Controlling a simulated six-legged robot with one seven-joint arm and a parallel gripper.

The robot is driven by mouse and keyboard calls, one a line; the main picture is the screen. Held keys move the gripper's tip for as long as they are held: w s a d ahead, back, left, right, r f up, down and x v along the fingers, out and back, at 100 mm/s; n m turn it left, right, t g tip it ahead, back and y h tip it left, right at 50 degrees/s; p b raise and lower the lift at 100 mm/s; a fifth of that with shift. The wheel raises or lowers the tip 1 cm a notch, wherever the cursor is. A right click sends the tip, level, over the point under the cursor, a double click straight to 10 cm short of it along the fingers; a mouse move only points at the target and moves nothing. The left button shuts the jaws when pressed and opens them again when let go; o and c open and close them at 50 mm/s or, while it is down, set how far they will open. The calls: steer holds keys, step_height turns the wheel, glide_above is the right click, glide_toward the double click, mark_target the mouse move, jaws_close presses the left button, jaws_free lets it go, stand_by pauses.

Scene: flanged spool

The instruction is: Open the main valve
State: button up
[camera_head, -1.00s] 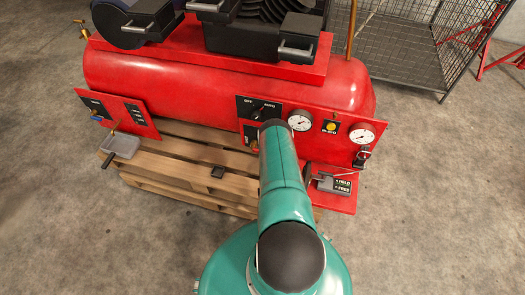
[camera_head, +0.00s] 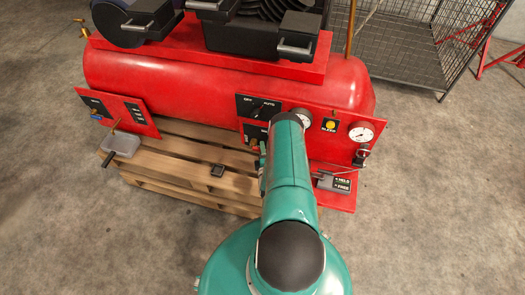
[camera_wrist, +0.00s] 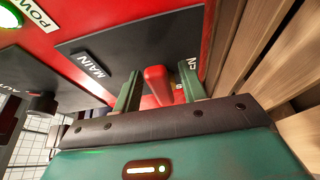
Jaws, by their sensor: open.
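The main valve's red handle (camera_wrist: 157,84) shows in the wrist view in front of a dark plate marked MAIN (camera_wrist: 92,64), with an ON mark at the plate's right end. My gripper (camera_wrist: 160,82) is open, with one green finger on each side of the handle. I cannot tell whether either finger touches it. In the head view the main valve plate (camera_head: 256,131) is on the red compressor's front, below the OFF/AUTO switch. My forearm covers part of that area, and only a small part of my gripper shows at its left edge.
The red compressor tank (camera_head: 200,75) stands on a wooden pallet (camera_head: 180,165). Pressure gauges (camera_head: 361,132), a yellow button (camera_head: 329,125) and a selector knob (camera_head: 260,108) are close by. A grey tray-like part (camera_head: 120,144) sticks out at left. A wire cage (camera_head: 400,45) stands behind right.

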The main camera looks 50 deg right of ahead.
jaws_close()
steer(key=shift+r, duration=0.1)
steer(key=n, duration=0.1)
steer(key=r+n+g, duration=0.1)
steer(key=n, duration=0.1)
steer(key=shift+w+a+r+y, duration=0.15)
steer(key=shift+w+r+y, duration=0.1)
steer(key=shift+y, duration=0.15)
steer(key=n, duration=0.1)
steer(key=r+n+g, duration=0.1)
steer(key=shift+w+a+r+n, duration=0.2)
steer(key=shift+w+n, duration=0.1)
steer(key=shift+n, duration=0.1)
steer(key=n+g, duration=0.1)
steer(key=w+r+n+g, duration=0.1)
steer(key=a+n, duration=0.1)
steer(key=n, duration=0.1)
steer(key=shift+w+r+g, duration=0.25)
steer(key=shift+w+g, duration=0.05)
steer(key=shift+g, duration=0.1)
steer(key=shift+w+a+r+n+g+h, duration=0.2)
steer(key=shift+w+r+n+g+h, duration=0.1)
steer(key=shift+w+n+g, duration=0.4)
steer(key=shift+w+a+n+g+h, duration=0.15)
steer(key=shift+n+g, duration=0.15)
steer(key=shift+n, duration=0.25)
steer(key=shift+w+a+n+g+h, duration=0.15)
steer(key=shift+n+g, duration=0.15)
steer(key=shift+n, duration=0.25)
